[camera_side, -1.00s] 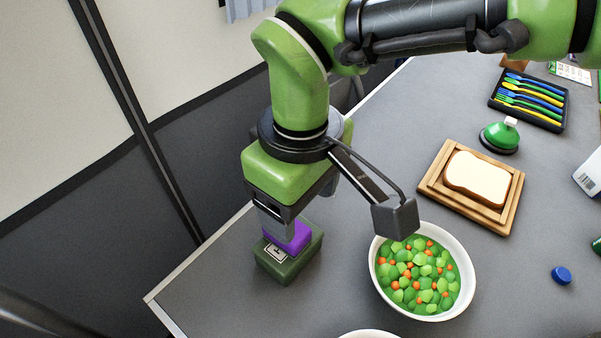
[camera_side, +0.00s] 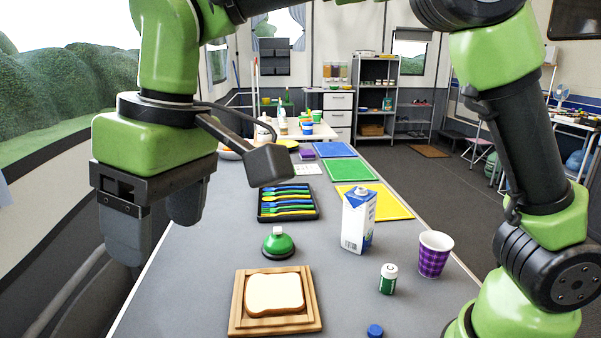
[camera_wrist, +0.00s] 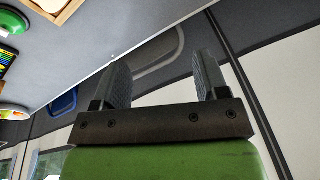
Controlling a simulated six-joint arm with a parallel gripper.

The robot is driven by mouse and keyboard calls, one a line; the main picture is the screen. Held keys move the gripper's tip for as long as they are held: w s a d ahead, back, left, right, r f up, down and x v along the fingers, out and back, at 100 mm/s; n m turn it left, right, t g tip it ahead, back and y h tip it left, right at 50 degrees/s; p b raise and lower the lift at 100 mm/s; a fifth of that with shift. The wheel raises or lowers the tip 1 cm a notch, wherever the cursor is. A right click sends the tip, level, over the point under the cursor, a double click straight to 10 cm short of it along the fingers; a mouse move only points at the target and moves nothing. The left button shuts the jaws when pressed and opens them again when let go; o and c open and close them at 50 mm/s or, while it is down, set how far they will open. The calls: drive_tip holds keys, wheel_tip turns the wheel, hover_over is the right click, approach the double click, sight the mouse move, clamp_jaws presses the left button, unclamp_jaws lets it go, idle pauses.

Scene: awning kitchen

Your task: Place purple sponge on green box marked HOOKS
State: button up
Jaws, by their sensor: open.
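My gripper (camera_side: 155,232) is open and raised at the left of the side view, by the table's left edge. Its two fingers stand apart with nothing between them, as the wrist view also shows (camera_wrist: 162,68).
On the grey table are bread on a wooden board (camera_side: 236,325), a green-topped item (camera_side: 278,243), a cutlery tray (camera_side: 290,217), a milk carton (camera_side: 357,222), a purple checked cup (camera_side: 434,254), a small green jar (camera_side: 388,279) and a blue cap (camera_side: 375,331). Coloured mats lie farther back.

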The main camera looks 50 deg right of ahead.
drive_tip(key=s+d+r+m+t, duration=0.1)
drive_tip(key=s+d+r+m, duration=0.15)
drive_tip(key=d, duration=0.35)
drive_tip(key=s+d+r+m+t, duration=0.2)
drive_tip(key=s+d+r, duration=0.1)
drive_tip(key=d, duration=0.3)
drive_tip(key=s+d+f+m+t, duration=0.2)
drive_tip(key=s+d+f+m, duration=0.1)
drive_tip(key=s+d, duration=0.4)
drive_tip(key=shift+s+f+m+t, duration=0.25)
drive_tip(key=shift+s+m+t, duration=0.15)
drive_tip(key=shift+s+m, duration=0.55)
